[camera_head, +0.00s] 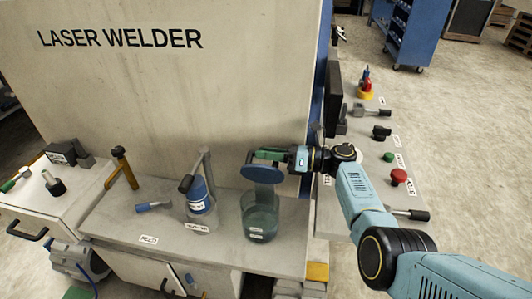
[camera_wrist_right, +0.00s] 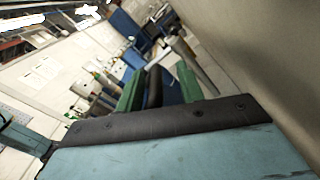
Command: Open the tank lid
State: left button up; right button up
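The tank (camera_head: 261,222) is a clear greenish container near the front right of the bench. Its round blue lid (camera_head: 263,174) shows above the tank's rim; I cannot tell how it is joined to it. My right gripper (camera_head: 266,157) reaches in from the right, just above the lid. In the right wrist view its green fingers (camera_wrist_right: 158,88) stand apart, with a black bar (camera_wrist_right: 153,86), perhaps the lid's handle, between them. A blue surface shows between the bar and the right finger. My left gripper is not in view.
The laser welder wall (camera_head: 130,90) rises behind. A red button (camera_head: 399,176) and levers are on the right panel. A blue-handled lever (camera_head: 150,207) lies at the left.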

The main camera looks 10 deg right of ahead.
jog(key=v, duration=1.3)
jog(key=shift+p, duration=0.45)
